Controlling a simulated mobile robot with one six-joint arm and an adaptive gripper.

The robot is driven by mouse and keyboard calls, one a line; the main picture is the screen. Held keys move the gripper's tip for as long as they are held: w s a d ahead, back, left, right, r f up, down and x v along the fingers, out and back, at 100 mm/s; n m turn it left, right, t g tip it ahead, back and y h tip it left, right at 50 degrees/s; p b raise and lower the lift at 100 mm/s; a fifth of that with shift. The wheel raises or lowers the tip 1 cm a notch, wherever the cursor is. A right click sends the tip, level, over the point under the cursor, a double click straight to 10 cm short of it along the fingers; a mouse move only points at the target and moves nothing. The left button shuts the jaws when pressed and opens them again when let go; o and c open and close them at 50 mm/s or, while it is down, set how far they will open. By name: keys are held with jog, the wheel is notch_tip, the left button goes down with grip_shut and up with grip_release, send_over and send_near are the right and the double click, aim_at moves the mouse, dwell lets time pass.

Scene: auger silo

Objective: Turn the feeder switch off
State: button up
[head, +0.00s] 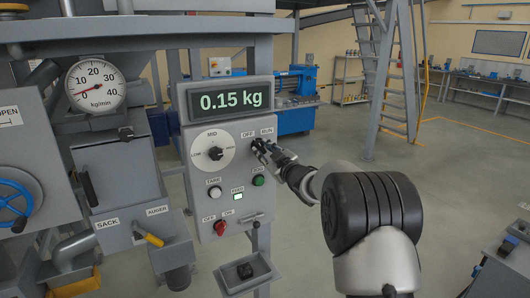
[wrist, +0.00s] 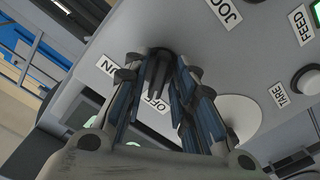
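The feeder switch is a dark knob (wrist: 158,66) beneath the OFF and RUN labels at the upper right of the grey control panel (head: 203,165). My gripper (head: 262,150) reaches it from the right in the head view and hides most of it. In the wrist view my gripper's fingers (wrist: 157,75) stand on both sides of the knob, close to it. I cannot tell whether they press on it. The OFF label (wrist: 153,103) shows between the fingers. The knob's pointing direction is hidden.
The panel also carries a LOW-MID-HIGH dial (head: 213,153), a white TARE button (head: 215,191), a green JOG button (head: 258,180) and a red OFF/ON switch (head: 220,227). The display (head: 231,100) reads 0.15 kg. A small shelf (head: 246,272) juts out below. A ladder (head: 390,80) stands behind.

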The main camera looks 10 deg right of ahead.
jog(key=shift+o, duration=0.5)
jog(key=shift+s, duration=0.1)
jog(key=v, duration=1.2)
jog(key=shift+r, duration=0.1)
